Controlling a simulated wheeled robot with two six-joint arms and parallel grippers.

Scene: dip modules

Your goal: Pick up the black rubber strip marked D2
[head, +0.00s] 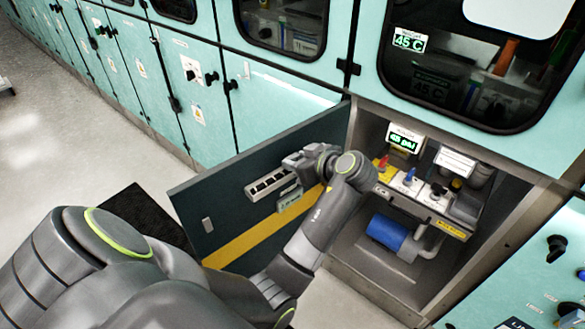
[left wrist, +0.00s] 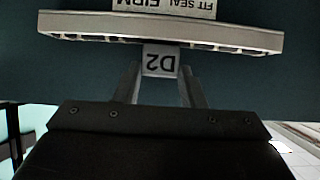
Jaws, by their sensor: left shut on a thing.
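The tag reading D2 (left wrist: 160,62) shows upside down in the left wrist view, between the two fingers of my left gripper (left wrist: 160,88). The gripper is shut on the D2 strip; its black rubber is hard to make out against the dark door. The tag sits right against the edge of a pale slotted rack (left wrist: 90,28). I cannot tell whether the strip is still in a slot.
The open cabinet door (head: 225,205) carries a yellow stripe and a small label plate (head: 291,201) below the rack. The open compartment holds a blue cylinder (head: 388,232), coloured knobs and a lit display (head: 404,142). The floor (head: 85,140) at left is mostly clear.

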